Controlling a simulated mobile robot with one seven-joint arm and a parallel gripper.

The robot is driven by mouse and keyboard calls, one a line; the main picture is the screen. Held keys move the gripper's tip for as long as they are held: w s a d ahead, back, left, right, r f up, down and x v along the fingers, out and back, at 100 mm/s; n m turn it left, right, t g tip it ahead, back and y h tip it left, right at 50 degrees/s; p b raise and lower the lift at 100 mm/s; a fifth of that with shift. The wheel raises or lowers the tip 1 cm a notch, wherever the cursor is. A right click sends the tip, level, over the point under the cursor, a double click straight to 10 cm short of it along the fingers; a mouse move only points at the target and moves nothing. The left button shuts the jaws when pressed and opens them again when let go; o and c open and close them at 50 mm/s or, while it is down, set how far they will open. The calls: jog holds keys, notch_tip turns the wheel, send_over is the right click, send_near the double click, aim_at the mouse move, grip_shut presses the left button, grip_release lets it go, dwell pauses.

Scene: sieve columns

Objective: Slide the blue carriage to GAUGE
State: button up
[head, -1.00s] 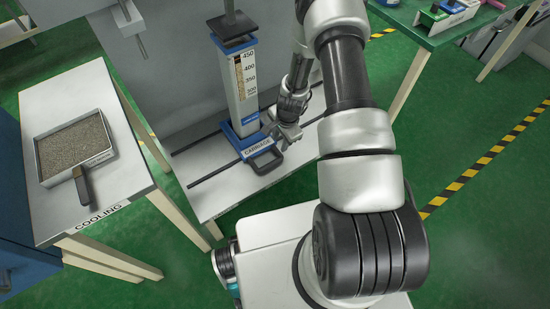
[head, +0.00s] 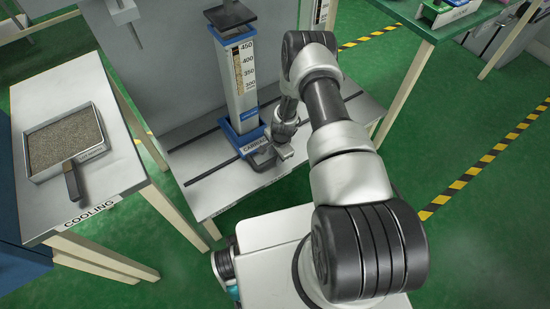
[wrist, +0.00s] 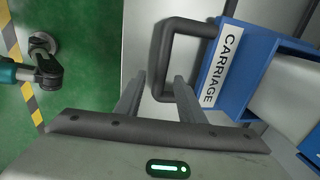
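The blue carriage (head: 244,138) sits on a dark rail across the pale bench, with a tall column (head: 238,85) marked 450 to 300 standing upright on it. Its CARRIAGE label shows in the wrist view (wrist: 222,66). A dark loop handle (head: 262,160) sticks out from its front; it also shows in the wrist view (wrist: 160,50). My gripper (head: 284,152) is at the handle. In the wrist view its two fingers (wrist: 159,78) are apart, with the handle's outer bar between them and gaps visible. No GAUGE marking is readable.
A COOLING table (head: 100,180) at left holds a tray of grey grains (head: 66,143). The rail (head: 205,175) runs on toward the front left, clear. A green table (head: 405,15) stands at the upper right.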

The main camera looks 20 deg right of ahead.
jog(key=shift+f, duration=0.4)
jog(key=shift+c, duration=0.5)
grip_shut()
jog(key=shift+a, duration=0.15)
